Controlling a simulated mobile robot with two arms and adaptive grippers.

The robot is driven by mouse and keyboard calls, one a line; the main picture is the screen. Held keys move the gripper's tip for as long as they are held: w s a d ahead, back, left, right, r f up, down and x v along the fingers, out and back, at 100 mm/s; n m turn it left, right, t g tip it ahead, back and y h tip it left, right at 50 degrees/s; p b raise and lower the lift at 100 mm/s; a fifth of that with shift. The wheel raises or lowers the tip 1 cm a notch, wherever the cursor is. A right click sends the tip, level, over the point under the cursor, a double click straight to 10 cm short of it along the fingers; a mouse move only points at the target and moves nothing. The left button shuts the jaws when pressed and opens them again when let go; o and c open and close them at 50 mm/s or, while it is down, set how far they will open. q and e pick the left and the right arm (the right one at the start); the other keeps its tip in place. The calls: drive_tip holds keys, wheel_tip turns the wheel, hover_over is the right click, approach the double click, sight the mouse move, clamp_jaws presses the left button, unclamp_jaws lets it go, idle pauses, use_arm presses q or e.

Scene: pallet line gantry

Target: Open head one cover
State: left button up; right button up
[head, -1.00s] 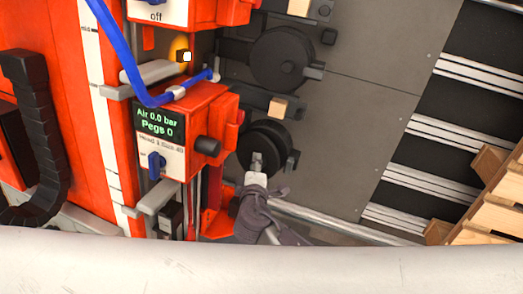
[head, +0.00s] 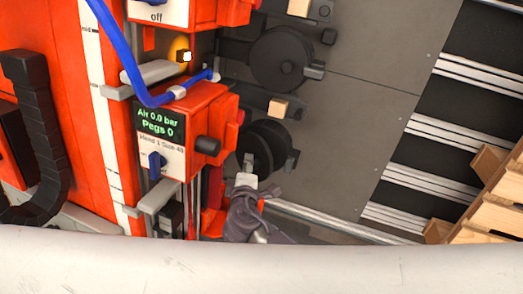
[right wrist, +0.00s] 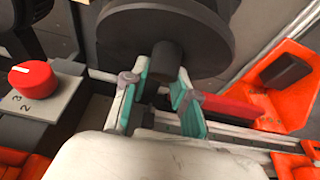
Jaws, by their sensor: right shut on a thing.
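The cover of head one (head: 268,138) is a dark round disc on the grey panel, right of the red unit whose label reads Head 1 (head: 160,140). It looks tilted out from the panel. Its short dark knob (right wrist: 166,60) and disc face fill the top of the right wrist view. My right gripper (head: 247,178) is at the cover's lower edge in the head view; its teal-padded fingers (right wrist: 164,84) are shut on the knob, one on each side. The hinge is not clear to see. My left gripper is not in view.
A second dark round cover (head: 282,58) sits above, with a wooden block (head: 278,107) between. A blue hose (head: 133,75) loops over the red unit. A red dial (right wrist: 33,78) and an orange bracket (right wrist: 285,90) flank the fingers. A wooden pallet (head: 495,205) stands at right.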

drive_tip(key=shift+a+r, duration=0.1)
drive_tip(key=shift+a, duration=0.1)
drive_tip(key=shift+s+a+r, duration=0.15)
drive_tip(key=shift+a, duration=0.35)
drive_tip(key=shift+s+a+r, duration=0.1)
drive_tip(key=shift+a, duration=0.4)
drive_tip(key=o, duration=0.8)
drive_tip(key=shift+s+a+r+p, duration=0.45)
drive_tip(key=shift+s+r+p, duration=0.3)
drive_tip(key=shift+s, duration=0.65)
drive_tip(key=shift+s+a+r+p, duration=0.4)
drive_tip(key=shift+s+r+p, duration=0.35)
drive_tip(key=shift+s, duration=0.65)
drive_tip(key=shift+s+a+r+p, duration=0.45)
drive_tip(key=shift+s+r+p, duration=0.3)
drive_tip(key=shift+s, duration=0.65)
